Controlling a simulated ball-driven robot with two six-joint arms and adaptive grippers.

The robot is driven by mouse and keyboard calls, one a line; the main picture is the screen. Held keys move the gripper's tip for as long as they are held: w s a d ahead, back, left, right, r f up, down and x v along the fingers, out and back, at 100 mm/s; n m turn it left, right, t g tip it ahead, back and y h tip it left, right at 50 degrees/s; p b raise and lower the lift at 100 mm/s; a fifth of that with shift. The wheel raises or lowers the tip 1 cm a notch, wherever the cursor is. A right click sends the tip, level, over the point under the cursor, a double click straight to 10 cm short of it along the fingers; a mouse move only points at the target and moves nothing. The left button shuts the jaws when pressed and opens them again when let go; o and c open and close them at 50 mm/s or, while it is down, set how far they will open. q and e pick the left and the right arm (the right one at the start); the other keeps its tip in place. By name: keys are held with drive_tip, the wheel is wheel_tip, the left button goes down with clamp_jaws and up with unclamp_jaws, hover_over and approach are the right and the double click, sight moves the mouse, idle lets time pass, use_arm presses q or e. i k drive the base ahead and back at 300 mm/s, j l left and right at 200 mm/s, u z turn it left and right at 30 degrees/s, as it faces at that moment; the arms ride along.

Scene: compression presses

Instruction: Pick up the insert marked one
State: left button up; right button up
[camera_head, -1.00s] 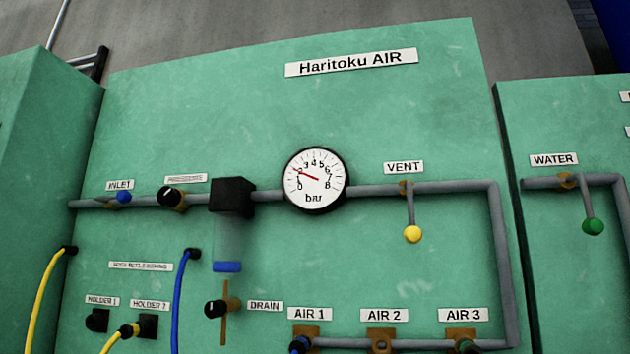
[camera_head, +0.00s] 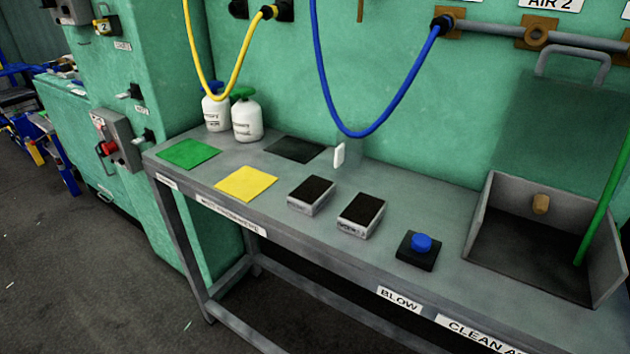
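Two small grey-white blocks with dark tops lie side by side on the grey bench (camera_head: 420,187): a left block (camera_head: 312,194) and a right block (camera_head: 361,214). They look like the inserts. Each has writing on its front face, too small to read, so I cannot tell which one is marked one. Neither of my grippers shows in this view.
A green mat (camera_head: 188,153), a yellow mat (camera_head: 246,183) and a dark mat (camera_head: 295,149) lie on the bench. Two white bottles stand behind, the nearer one (camera_head: 247,120) green-capped. A blue button (camera_head: 421,243) and an open metal bin (camera_head: 490,222) are right. A blue hose (camera_head: 335,110) hangs above.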

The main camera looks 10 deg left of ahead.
sight(308, 198)
drive_tip(key=i+j, duration=0.1)
drive_tip(key=j, duration=0.3)
drive_tip(key=i+j, duration=0.1)
drive_tip(key=j, duration=0.3)
drive_tip(key=i+j+z, duration=0.1)
drive_tip(key=j, duration=0.3)
